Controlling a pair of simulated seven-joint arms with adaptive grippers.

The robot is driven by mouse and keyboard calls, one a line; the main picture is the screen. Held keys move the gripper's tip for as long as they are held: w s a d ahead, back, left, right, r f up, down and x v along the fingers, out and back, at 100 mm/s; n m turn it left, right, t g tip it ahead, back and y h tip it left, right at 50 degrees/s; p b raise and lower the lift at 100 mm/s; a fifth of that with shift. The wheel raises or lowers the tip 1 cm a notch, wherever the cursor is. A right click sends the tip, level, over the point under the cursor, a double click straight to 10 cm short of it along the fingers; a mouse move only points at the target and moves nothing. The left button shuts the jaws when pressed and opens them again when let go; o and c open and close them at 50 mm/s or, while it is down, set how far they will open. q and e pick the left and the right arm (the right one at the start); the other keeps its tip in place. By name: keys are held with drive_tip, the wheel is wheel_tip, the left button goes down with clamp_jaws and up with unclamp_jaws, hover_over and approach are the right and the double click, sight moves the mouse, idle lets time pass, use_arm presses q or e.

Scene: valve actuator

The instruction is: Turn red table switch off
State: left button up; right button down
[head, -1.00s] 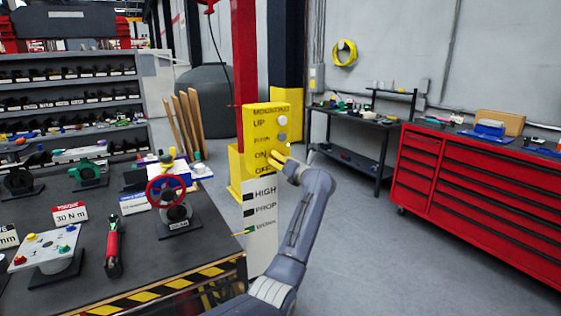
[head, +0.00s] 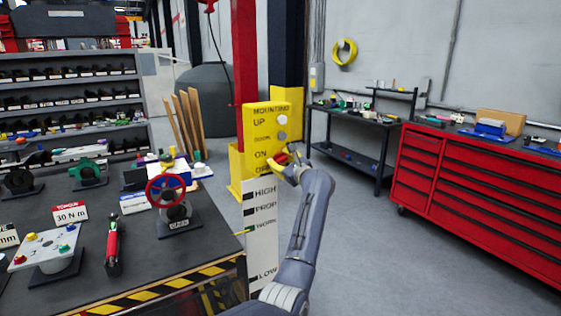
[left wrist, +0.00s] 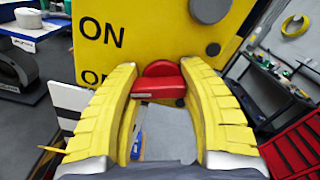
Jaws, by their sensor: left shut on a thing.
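The red switch (head: 282,158) is on the front of a yellow panel (head: 257,110), beside the printed words ON and OFF. In the left wrist view the switch (left wrist: 160,82) shows a rounded red top and a wide red bar lying roughly level. My left gripper (head: 287,167) is at the panel's lower right. In the left wrist view its yellow fingers (left wrist: 160,74) stand on either side of the switch and are shut on it. I cannot tell the switch's exact setting. My right gripper is not in view.
A grey round knob (left wrist: 210,8) sits above the switch. A white label board (head: 262,250) hangs below the panel. The workbench (head: 150,262) with a red handwheel (head: 166,191) stands at left. A red tool cabinet (head: 470,190) is at right, with open floor between.

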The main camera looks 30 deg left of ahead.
use_arm(q)
drive_tip(key=shift+s+a+r+n, duration=0.1)
drive_tip(key=shift+n, duration=0.8)
drive_tip(key=shift+s+a+r+n, duration=0.1)
drive_tip(key=shift+n, duration=0.8)
drive_tip(key=shift+f+n, duration=0.15)
drive_tip(key=shift+n, duration=0.15)
drive_tip(key=o, duration=0.8)
drive_tip(key=shift+o, duration=1.1)
drive_tip(key=shift+s, duration=0.15)
drive_tip(key=o, duration=0.3)
drive_tip(key=shift+d, duration=0.55)
drive_tip(key=v, duration=1.1)
drive_tip(key=shift+s, duration=0.15)
